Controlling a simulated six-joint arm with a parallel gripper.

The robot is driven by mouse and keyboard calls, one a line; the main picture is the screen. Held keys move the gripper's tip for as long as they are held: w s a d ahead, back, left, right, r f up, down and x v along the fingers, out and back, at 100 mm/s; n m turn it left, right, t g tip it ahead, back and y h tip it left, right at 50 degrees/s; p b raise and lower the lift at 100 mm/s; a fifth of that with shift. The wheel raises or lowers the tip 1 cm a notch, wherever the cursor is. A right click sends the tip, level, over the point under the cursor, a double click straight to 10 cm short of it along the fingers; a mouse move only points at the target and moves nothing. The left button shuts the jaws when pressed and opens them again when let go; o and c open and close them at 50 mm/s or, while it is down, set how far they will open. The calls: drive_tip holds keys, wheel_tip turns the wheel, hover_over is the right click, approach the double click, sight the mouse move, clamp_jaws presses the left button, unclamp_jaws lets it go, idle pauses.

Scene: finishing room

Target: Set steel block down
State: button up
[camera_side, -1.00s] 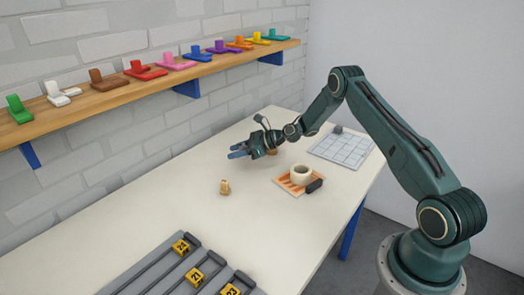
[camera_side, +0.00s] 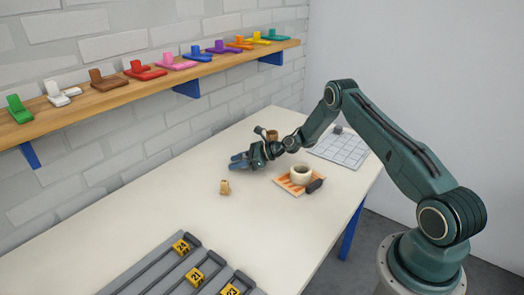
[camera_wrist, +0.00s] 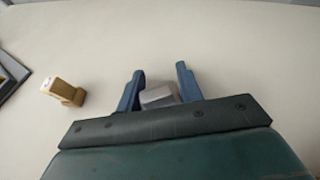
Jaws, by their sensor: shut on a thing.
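The steel block (camera_wrist: 158,96) is a small grey block, seen in the wrist view between the two blue fingers of my gripper (camera_wrist: 160,70). My gripper is shut on it. In the side view my gripper (camera_side: 238,161) is low over the pale table (camera_side: 190,215), with its fingers pointing left. The block cannot be made out in that view. I cannot tell whether the block touches the table.
A slatted tray (camera_side: 288,186) holds a cream ring (camera_side: 301,174). A grid board (camera_side: 342,150) lies behind, numbered rails (camera_side: 190,275) in front. A wall shelf (camera_side: 105,92) carries coloured pieces.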

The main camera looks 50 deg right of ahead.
drive_tip(key=o, duration=1.1)
drive_tip(key=shift+r, duration=0.15)
drive_tip(key=v, duration=1.2)
